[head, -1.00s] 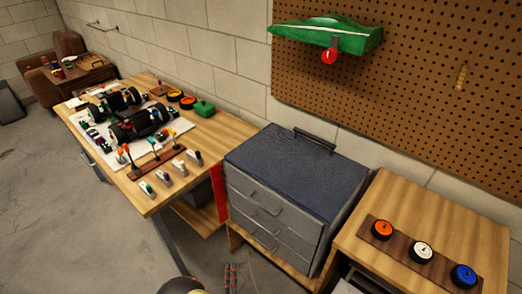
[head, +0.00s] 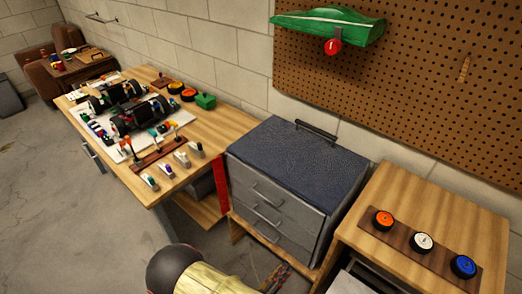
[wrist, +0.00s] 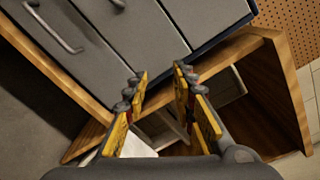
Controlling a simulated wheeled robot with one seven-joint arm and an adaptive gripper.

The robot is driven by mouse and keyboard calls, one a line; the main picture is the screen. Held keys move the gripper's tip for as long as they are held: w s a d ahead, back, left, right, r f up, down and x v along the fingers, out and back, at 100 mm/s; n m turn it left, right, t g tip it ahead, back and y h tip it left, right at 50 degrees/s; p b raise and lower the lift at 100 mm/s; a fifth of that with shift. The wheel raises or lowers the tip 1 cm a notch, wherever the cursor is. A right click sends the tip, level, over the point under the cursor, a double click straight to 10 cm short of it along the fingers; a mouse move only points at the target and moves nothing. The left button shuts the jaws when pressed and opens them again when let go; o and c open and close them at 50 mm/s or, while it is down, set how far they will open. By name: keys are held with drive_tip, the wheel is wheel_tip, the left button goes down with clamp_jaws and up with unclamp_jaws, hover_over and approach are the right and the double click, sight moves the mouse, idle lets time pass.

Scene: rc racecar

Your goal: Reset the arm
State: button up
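My gripper (wrist: 160,75) shows in the wrist view with its two yellow-padded fingers apart and nothing between them. It points toward the wooden stand under the grey drawer cabinet (wrist: 150,35). In the head view, part of my arm (head: 195,275) shows at the bottom edge, in front of the cabinet (head: 270,200). I cannot make out the fingers clearly there.
A workbench (head: 225,130) with car parts and tools stands at the left. A wooden table (head: 440,200) at the right bears orange, white and blue wheels. A green car body (head: 330,25) hangs on the pegboard (head: 420,70). Open floor lies at the left.

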drive_tip(key=s+d+r+m+g+y, duration=0.1)
drive_tip(key=s+r+m+g+y, duration=0.1)
drive_tip(key=s+r+m+g, duration=0.45)
drive_tip(key=s+d+r+m+g+y+p, duration=0.15)
drive_tip(key=r+m+g, duration=0.25)
drive_tip(key=r+m, duration=0.55)
drive_tip(key=s+d+r+m+g+y, duration=0.25)
drive_tip(key=r+m+g, duration=0.2)
drive_tip(key=m, duration=0.75)
drive_tip(key=d+r+m+t+y, duration=0.1)
drive_tip(key=d+r+m+t, duration=0.1)
drive_tip(key=r, duration=0.6)
drive_tip(key=d+r+m+t+y+p, duration=0.1)
drive_tip(key=d+r+m+t+y, duration=0.1)
drive_tip(key=r+m, duration=0.3)
drive_tip(key=d+r+m+t+y, duration=0.2)
drive_tip(key=d+r+m+t, duration=0.1)
drive_tip(key=r, duration=0.8)
drive_tip(key=shift+m+p, duration=0.35)
drive_tip(key=shift+m, duration=0.15)
drive_tip(key=shift+d+r, duration=0.1)
